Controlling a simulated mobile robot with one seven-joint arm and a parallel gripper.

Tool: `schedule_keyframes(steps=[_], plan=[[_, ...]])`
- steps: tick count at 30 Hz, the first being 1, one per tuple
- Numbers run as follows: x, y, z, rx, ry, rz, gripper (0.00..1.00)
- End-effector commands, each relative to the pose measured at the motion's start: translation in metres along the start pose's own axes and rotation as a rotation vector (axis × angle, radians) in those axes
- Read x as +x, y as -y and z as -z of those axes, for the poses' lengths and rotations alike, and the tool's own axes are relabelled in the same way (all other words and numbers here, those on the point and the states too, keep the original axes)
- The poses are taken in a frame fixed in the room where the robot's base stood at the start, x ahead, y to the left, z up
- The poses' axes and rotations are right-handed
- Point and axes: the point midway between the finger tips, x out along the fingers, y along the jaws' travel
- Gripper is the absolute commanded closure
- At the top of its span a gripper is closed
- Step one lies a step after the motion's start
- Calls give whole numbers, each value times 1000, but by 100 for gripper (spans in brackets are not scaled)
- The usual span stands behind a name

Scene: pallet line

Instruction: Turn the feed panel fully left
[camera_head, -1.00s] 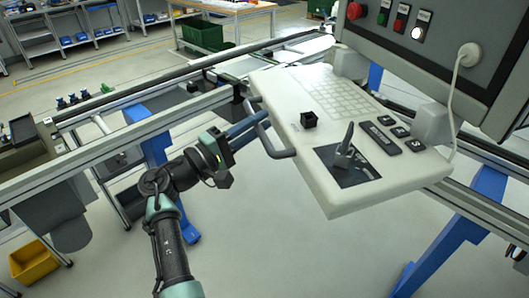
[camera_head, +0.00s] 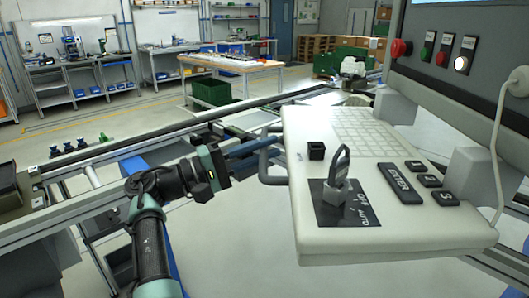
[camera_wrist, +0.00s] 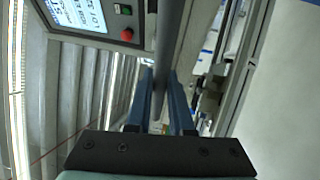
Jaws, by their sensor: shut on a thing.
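The feed panel (camera_head: 395,240) is a pale grey console with a keyboard, a black selector area with an upright key or lever (camera_head: 338,168), and dark buttons including one marked ENTER. A dark bar handle (camera_head: 268,160) sticks out from its left side. My gripper (camera_head: 250,153) reaches this handle from the left, and its blue fingers are shut on it. In the wrist view the two fingers (camera_wrist: 168,100) stand on either side of a dark bar (camera_wrist: 172,45). The exact contact at the fingertips is partly hidden.
A screen housing (camera_head: 460,75) with a red stop button (camera_head: 401,47) and a hanging cable stands above the panel. Conveyor rails (camera_head: 110,155) run behind my arm. A table (camera_head: 232,62) and a green crate (camera_head: 212,91) stand farther back.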

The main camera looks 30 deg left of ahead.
Motion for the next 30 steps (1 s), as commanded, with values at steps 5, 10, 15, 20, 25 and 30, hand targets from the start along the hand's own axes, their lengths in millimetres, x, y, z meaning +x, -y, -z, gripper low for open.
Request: schedule_keyframes(steps=[5, 10, 15, 20, 25, 30], plan=[[0, -2, 1, 3, -4, -3, 100], [0, -2, 0, 3, -2, -3, 57], [0, -1, 0, 2, 0, -1, 50], [0, 0, 0, 1, 1, -1, 50], [-17, 0, 1, 1, -3, -2, 50], [-52, 1, 1, 3, -4, -2, 50]])
